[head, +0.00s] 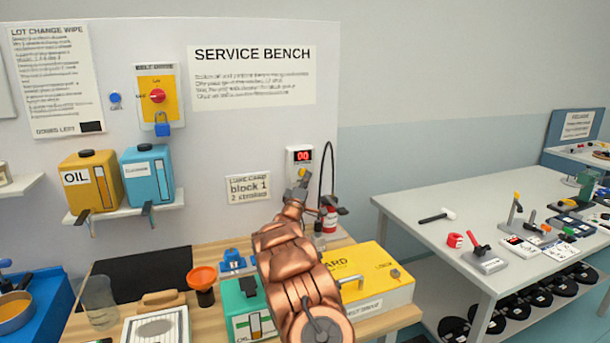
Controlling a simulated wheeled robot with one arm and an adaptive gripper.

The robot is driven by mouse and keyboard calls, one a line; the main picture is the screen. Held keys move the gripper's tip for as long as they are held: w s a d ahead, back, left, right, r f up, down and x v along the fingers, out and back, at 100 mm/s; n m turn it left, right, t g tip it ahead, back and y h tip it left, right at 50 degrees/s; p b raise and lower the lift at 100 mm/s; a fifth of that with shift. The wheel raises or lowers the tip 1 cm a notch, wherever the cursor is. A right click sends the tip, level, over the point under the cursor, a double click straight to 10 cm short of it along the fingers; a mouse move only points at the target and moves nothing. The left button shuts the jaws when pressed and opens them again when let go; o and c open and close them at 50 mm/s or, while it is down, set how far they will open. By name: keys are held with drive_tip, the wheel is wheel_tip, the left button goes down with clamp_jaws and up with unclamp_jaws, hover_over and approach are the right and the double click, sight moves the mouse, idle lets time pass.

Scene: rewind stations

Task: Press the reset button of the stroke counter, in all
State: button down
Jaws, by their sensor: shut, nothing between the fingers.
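The stroke counter (300,153) is a small white box on the white back panel of the service bench. Its red display reads "00". My copper arm reaches up from the bottom of the head view, and my gripper (303,174) is shut and empty at the lower part of the counter. The gripper covers that lower part, so the reset button is hidden. I cannot tell whether the fingertips touch it.
A black hose (327,155) and red-and-white bottle (329,213) stand close right. Below are a yellow guard box (378,285), green box (240,308) and orange funnel (202,278).

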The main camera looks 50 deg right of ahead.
drive_tip(key=shift+s+a+b, duration=0.55)
drive_tip(key=shift+s+a, duration=0.15)
drive_tip(key=shift+s, duration=0.35)
drive_tip(key=shift+s+a+b, duration=0.55)
drive_tip(key=shift+s+a, duration=0.15)
drive_tip(key=shift+s, duration=0.3)
